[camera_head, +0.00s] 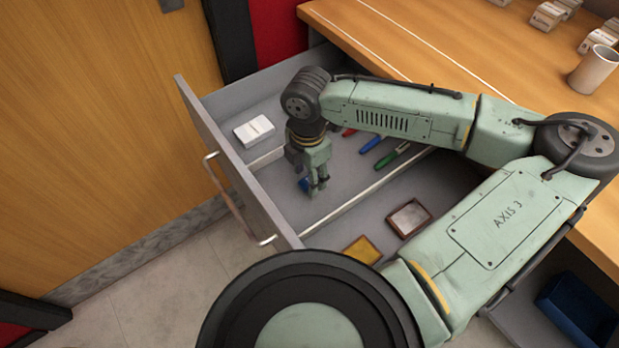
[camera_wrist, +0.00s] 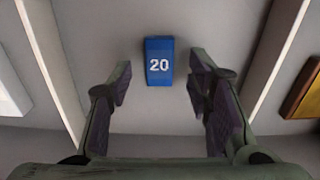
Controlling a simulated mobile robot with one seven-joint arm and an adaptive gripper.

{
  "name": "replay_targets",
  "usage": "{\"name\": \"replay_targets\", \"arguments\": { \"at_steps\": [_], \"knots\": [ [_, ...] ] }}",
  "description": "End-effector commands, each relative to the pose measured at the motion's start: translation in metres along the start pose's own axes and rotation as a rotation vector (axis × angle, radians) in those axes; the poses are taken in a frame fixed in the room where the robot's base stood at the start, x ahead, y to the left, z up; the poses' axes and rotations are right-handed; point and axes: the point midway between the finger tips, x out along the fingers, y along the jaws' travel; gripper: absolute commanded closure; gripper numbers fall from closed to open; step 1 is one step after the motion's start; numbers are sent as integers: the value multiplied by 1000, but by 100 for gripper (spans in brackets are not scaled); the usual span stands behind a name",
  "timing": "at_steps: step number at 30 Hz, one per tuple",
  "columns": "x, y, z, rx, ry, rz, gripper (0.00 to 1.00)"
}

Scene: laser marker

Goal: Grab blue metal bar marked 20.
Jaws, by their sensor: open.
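The blue metal bar (camera_wrist: 159,60) shows in the wrist view with a white "20" on its face. It lies on the drawer floor, between and just beyond the fingertips. In the head view a small blue part of the bar (camera_head: 304,185) shows beside my gripper (camera_head: 318,190), which covers the rest. My gripper also shows in the wrist view (camera_wrist: 160,82), open, with one finger on each side of the bar and a gap to both. Nothing is held.
The open drawer (camera_head: 222,160) has dividers on both sides of the bar. A white box (camera_head: 253,131) lies in the left compartment. Blue (camera_head: 374,142) and green (camera_head: 391,156) markers lie behind. A framed plate (camera_head: 408,218) and a yellow plate (camera_head: 361,250) lie in the near compartment.

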Motion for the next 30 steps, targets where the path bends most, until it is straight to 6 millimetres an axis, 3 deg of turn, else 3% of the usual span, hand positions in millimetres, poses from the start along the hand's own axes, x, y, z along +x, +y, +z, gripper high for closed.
{"name": "replay_targets", "arguments": {
  "at_steps": [3, 11, 30],
  "knots": [
    [10, 0, 0, -1, 1, -1, 54],
    [11, 0, 0, -1, 1, 1, 55],
    [11, 0, 0, -1, 1, 0, 98]
  ]
}}
